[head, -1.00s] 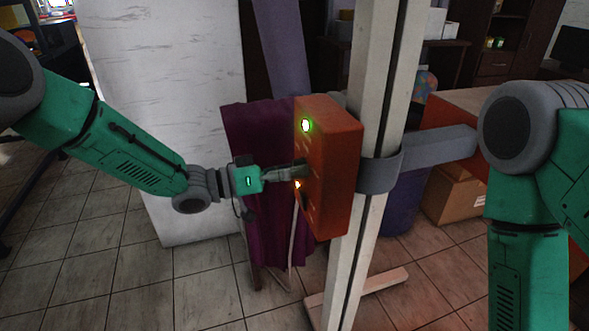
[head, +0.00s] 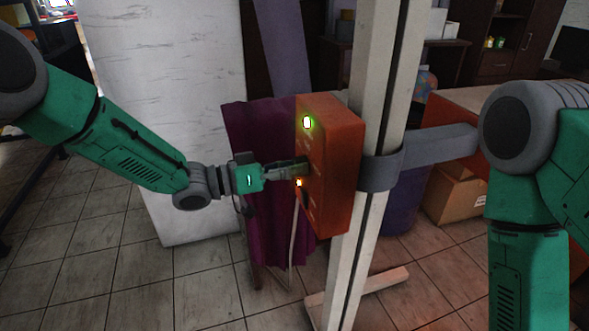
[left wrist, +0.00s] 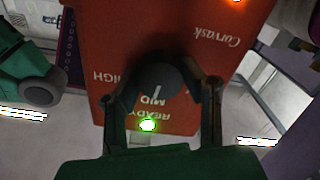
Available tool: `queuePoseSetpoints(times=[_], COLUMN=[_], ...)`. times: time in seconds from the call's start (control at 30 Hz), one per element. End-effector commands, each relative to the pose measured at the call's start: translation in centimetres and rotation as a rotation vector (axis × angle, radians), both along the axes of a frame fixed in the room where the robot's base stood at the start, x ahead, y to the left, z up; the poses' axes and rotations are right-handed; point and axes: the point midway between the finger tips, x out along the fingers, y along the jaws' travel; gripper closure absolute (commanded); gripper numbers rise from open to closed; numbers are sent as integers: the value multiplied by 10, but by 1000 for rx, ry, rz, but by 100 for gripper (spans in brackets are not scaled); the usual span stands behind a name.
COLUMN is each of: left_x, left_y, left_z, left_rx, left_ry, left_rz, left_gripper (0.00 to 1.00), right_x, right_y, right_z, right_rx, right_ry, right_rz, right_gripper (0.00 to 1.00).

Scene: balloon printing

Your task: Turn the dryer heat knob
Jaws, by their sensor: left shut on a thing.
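The orange dryer control box (head: 333,165) is mounted on a pale post, with a green light near its top and an orange light lower down. My left gripper (head: 303,167) reaches the box's face from the left. In the left wrist view its fingers (left wrist: 160,84) are closed on the knob's two sides. In the head view the knob is mostly hidden by the fingers. My right gripper is out of view; only the right arm shows.
The pale post (head: 377,120) stands behind the box, with a grey bracket (head: 381,172) around it. A purple cloth (head: 262,185) hangs behind my left gripper. A cable hangs below the box. A cardboard box (head: 455,198) sits at the right. Tiled floor at lower left is clear.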

Motion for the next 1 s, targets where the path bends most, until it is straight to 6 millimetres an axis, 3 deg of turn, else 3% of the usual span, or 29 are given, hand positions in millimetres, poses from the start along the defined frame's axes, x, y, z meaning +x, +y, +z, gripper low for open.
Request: queuePoseSetpoints(times=[1.0], left_x=[1], left_y=[1], left_z=[-4], left_rx=[265], left_ry=[-796], left_rz=[2], left_gripper=[93], right_x=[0], right_y=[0], right_z=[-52], right_rx=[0], right_ry=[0], right_rz=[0], right_gripper=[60])
